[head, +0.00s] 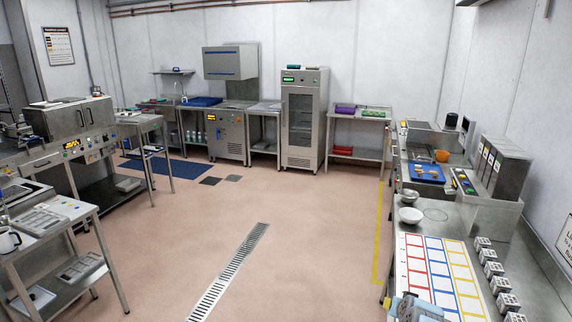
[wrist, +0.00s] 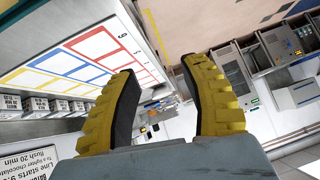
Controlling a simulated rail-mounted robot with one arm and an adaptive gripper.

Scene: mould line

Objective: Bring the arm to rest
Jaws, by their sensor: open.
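My gripper (wrist: 163,108) shows in the wrist view with two yellow, black-padded fingers spread apart. It is open, and nothing lies between the fingers. The wrist view is turned over, with the steel bench at the upper left and the wall sign at the bottom. In the head view, a grey-blue part of my arm shows at the bottom edge, by the front of the right-hand bench (head: 540,275).
A white sheet with red, blue and yellow frames (head: 438,270) lies on the bench. Several small metal blocks (head: 491,268) line its right side. The floor (head: 310,230) in the middle is clear. A worktable (head: 85,210) stands at left.

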